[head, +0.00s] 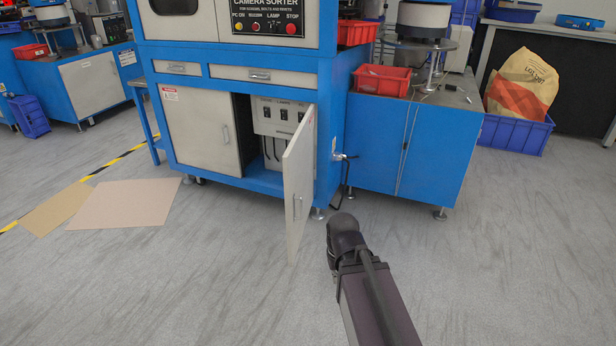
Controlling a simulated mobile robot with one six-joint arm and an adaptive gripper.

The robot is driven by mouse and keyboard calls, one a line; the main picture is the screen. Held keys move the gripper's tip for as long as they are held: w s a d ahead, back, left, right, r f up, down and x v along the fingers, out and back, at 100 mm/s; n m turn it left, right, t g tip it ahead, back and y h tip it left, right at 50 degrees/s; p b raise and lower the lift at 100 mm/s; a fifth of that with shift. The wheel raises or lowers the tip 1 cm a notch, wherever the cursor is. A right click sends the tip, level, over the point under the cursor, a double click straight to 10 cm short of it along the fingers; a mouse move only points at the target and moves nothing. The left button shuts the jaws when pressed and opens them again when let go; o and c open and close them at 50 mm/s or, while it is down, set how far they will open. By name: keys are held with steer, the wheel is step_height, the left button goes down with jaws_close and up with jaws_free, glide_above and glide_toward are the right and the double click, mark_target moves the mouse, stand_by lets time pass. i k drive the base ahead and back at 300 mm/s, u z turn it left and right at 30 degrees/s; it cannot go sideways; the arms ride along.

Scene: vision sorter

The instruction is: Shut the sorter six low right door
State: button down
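The low right door (300,180) of the blue and off-white camera sorter (340,85) stands wide open. It is hinged on its right side and swings out toward me over the floor. Its pull handle (296,208) is on the near part of the door. Behind it the cabinet opening shows a control box (277,117) with several dark switches. My dark arm reaches in from the bottom right, and its visible end is in front of the door and to its right, apart from it in the picture. My gripper's fingers cannot be seen.
The low left door (203,133) and the drawers above it look shut. A blue side cabinet (430,150) with red bins (381,80) stands right of the sorter. Cardboard sheets (125,204) lie on the floor at left. The grey floor in front is clear.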

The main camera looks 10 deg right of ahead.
mark_target(298, 159)
steer(key=u, duration=0.05)
steer(key=i, duration=1)
steer(key=z, duration=0.05)
